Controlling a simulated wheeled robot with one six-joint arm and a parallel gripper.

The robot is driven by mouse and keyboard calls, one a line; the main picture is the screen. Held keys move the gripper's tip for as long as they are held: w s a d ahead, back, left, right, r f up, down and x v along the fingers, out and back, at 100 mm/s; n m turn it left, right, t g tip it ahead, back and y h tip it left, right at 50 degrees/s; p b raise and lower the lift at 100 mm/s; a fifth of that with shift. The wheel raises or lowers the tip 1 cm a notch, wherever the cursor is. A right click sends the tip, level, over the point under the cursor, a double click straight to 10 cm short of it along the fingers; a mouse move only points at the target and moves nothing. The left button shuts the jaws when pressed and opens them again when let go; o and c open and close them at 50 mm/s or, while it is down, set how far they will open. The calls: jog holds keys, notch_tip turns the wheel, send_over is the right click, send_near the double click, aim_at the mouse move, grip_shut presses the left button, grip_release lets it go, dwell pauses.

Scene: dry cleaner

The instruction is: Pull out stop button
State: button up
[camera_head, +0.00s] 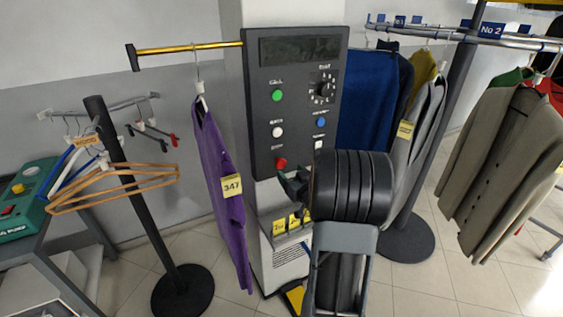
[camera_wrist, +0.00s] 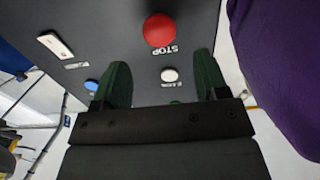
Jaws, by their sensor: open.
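The stop button (camera_head: 281,163) is a round red knob low on the dark control panel (camera_head: 262,108). In the wrist view the red stop button (camera_wrist: 161,30) sits above and beyond my fingertips, with the word STOP printed beside it. My gripper (camera_head: 291,184) is just below and right of the button in the head view, close to the panel. In the wrist view its two green fingers (camera_wrist: 160,80) are spread apart with nothing between them. The fingers look apart from the button. My arm hides the lower right of the panel's surroundings.
The panel also carries a green button (camera_head: 278,95), a white button (camera_head: 278,132), a blue button (camera_head: 321,122) and a dial (camera_head: 322,90). A purple garment (camera_head: 222,185) hangs close on the left. A blue garment (camera_head: 362,100) hangs right of the panel. Floor shows between the stands.

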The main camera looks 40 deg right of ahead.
aim_at(282, 164)
jog(key=w, duration=0.2)
jog(key=w+p, duration=0.1)
jog(key=w, duration=0.2)
jog(key=w+d, duration=0.1)
jog(key=w, duration=0.1)
jog(key=shift+w, duration=0.3)
grip_shut()
jog(key=shift+s+f+b, duration=0.15)
jog(key=shift+s+b, duration=0.25)
jog(key=shift+s, duration=0.05)
jog(key=c, duration=1.2)
grip_release()
jog(key=shift+s+b, duration=0.3)
jog(key=shift+s, duration=0.1)
jog(key=shift+c, duration=0.2)
grip_shut()
jog(key=o, duration=1.2)
grip_release()
jog(key=shift+a, duration=0.1)
jog(key=shift+o, duration=0.2)
